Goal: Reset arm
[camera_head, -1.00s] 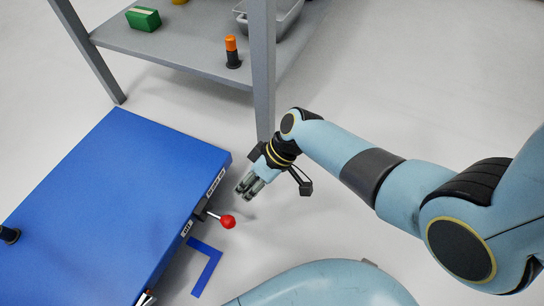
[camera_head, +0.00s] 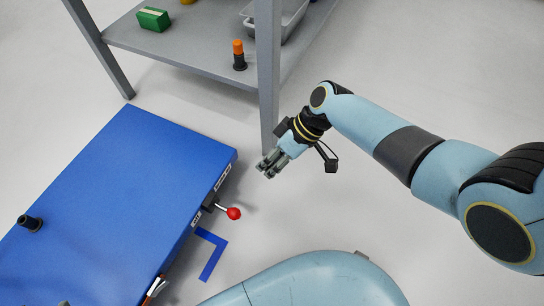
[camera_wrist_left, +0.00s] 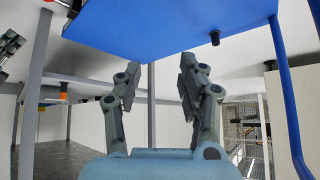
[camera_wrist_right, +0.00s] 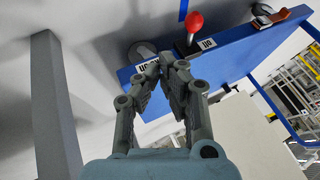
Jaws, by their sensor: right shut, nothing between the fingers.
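My right gripper (camera_head: 266,170) shows in the head view beyond the right edge of the blue table, apart from the red-knobbed lever (camera_head: 233,213). Its fingers meet in the right wrist view (camera_wrist_right: 165,66) with nothing between them; the red knob (camera_wrist_right: 195,21) and the labelled blue table edge show behind. My left gripper (camera_wrist_left: 160,72) shows in the left wrist view with its two fingers spread and empty, beneath the blue panel.
The blue table (camera_head: 115,190) fills the left, with a dark cylindrical part (camera_head: 30,223) on it. A grey shelf (camera_head: 190,45) holds a green box (camera_head: 153,19), an orange-topped part (camera_head: 239,55) and a grey bin (camera_head: 290,22). Its leg (camera_head: 267,90) stands close beyond my right gripper.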

